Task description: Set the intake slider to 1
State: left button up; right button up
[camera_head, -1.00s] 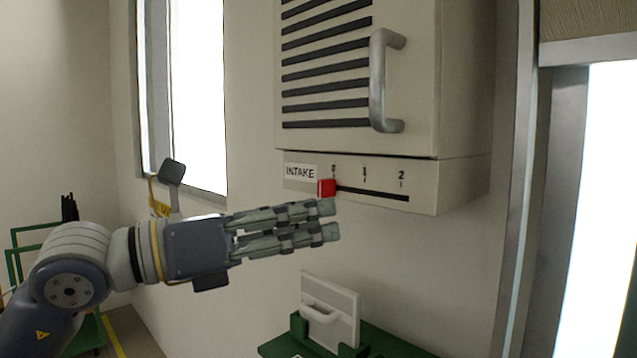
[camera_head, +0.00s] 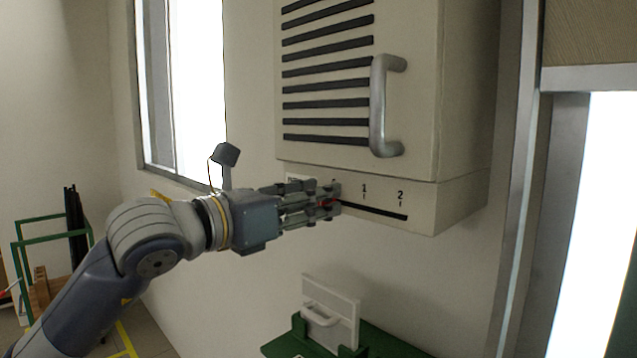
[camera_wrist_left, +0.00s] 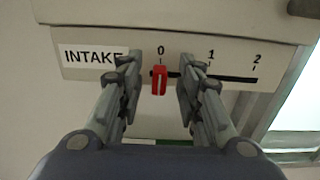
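The intake slider is a red knob (camera_wrist_left: 160,80) on a dark slot (camera_wrist_left: 233,78) in a cream panel, under the mark 0. Marks 1 and 2 stand to its right. My left gripper (camera_head: 330,200) is at the slot's left end. In the left wrist view its fingers (camera_wrist_left: 157,85) stand open on both sides of the knob, with a gap on each side. The INTAKE label (camera_wrist_left: 92,56) is partly covered by a finger. My right gripper is not in view.
A cabinet door with black louvres (camera_head: 325,73) and a metal handle (camera_head: 380,105) is above the panel. A green bench (camera_head: 385,343) with a white plate (camera_head: 330,312) stands below. A window is at left and a bright doorway at right.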

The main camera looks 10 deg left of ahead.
pick_arm(q)
jog(key=shift+w+d, duration=0.3)
jog(key=shift+w, duration=0.2)
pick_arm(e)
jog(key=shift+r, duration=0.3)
